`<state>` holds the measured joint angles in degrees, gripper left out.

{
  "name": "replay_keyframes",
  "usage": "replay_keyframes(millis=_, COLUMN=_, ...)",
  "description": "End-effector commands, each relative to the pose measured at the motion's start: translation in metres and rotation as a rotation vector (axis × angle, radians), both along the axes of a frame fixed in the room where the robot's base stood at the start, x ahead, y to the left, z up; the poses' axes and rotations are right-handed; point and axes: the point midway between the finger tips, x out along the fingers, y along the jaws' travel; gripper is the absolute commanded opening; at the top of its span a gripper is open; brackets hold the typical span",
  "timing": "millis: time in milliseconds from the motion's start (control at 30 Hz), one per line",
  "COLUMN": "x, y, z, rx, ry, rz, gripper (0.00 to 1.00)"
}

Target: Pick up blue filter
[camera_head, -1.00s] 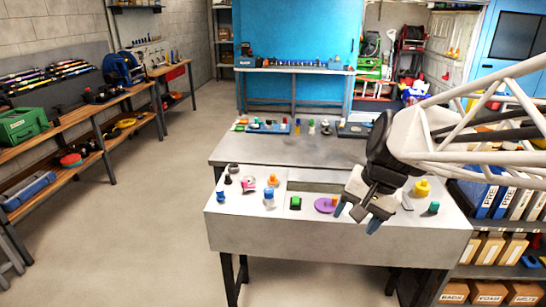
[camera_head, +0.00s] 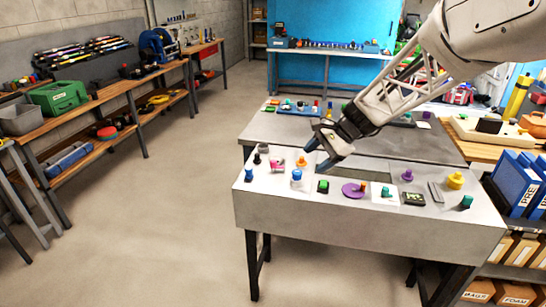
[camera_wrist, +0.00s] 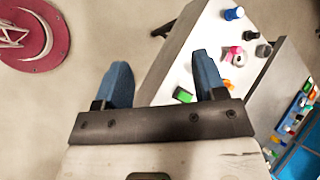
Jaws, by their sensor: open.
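Two blue pieces stand on the grey workbench (camera_head: 370,222). One is a blue-topped piece with a pale lower part (camera_head: 297,175), left of the green block. The other is a small dark blue cylinder (camera_head: 249,174) at the bench's left end. I cannot tell which is the blue filter. The wrist view shows a blue cylinder (camera_wrist: 234,14) at its top. My gripper (camera_head: 318,154) is open and empty, above the bench, up and right of the blue-topped piece.
Close neighbours are a pink piece (camera_head: 277,167), an orange-topped piece (camera_head: 302,161), a black piece (camera_head: 257,159) and a green block (camera_head: 323,186). A purple disc (camera_head: 350,191) lies to the right. A second grey table (camera_head: 400,140) with small parts stands behind.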

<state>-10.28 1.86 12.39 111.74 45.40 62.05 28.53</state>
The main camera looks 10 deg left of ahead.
Motion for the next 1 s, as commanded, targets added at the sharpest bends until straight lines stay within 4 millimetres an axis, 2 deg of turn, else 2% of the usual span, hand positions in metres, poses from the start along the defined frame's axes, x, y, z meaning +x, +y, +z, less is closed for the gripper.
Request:
replay_keyframes(millis=100, x=0.025, y=0.021, z=-0.014, rx=0.04, ry=0.053, rz=-0.038, gripper=0.64)
replay_keyframes(millis=533, x=0.104, y=0.098, z=-0.068, rx=0.18, ry=0.257, rz=-0.181, gripper=0.64)
replay_keyframes(millis=1000, x=0.176, y=0.182, z=-0.148, rx=0.317, ry=0.495, rz=-0.329, gripper=0.64)
